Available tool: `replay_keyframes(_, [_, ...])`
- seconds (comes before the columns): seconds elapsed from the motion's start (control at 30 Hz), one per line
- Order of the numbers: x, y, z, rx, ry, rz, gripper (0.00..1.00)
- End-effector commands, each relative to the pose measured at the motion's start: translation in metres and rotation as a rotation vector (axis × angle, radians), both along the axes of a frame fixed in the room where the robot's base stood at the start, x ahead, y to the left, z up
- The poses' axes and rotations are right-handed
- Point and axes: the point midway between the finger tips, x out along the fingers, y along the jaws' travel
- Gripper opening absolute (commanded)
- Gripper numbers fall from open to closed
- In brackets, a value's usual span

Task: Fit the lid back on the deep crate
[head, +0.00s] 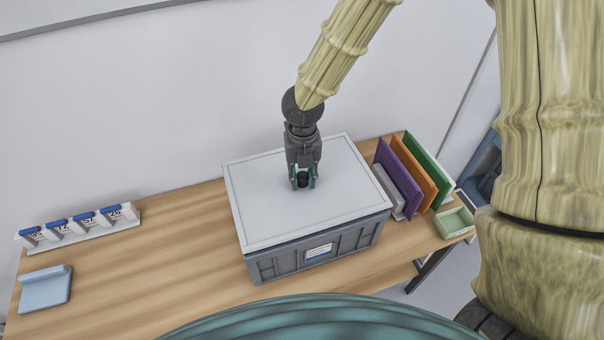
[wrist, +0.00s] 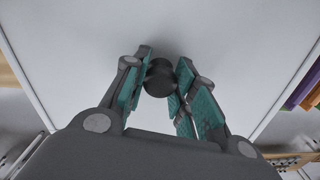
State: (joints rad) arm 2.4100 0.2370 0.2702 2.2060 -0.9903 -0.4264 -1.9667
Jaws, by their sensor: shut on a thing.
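The light grey lid (head: 262,190) lies over the top of the deep grey crate (head: 283,267) in the head view. A thin dark gap shows between the lid's front edge and the crate, so I cannot tell whether it is fully seated. My gripper (head: 303,183) is above the middle of the lid, shut on its dark round knob (head: 303,178). In the wrist view, the teal finger pads of my gripper (wrist: 162,82) are on either side of the black knob (wrist: 159,78), and the pale lid (wrist: 225,40) spreads around it. The crate's inside is hidden.
Purple, orange and green upright folders (head: 427,160) stand in a rack right of the crate. A green tray (head: 454,222) sits at the table's right end. A numbered white rack (head: 80,233) and a light blue holder (head: 45,287) are on the left. Wooden table (head: 170,255) between is clear.

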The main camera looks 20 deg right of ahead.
Motion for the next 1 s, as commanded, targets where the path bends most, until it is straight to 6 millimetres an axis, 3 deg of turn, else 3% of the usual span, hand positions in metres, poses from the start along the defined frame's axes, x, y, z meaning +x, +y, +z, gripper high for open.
replay_keyframes(1.0, [0.0001,0.0,-0.008,0.0,0.0,0.0,0.0])
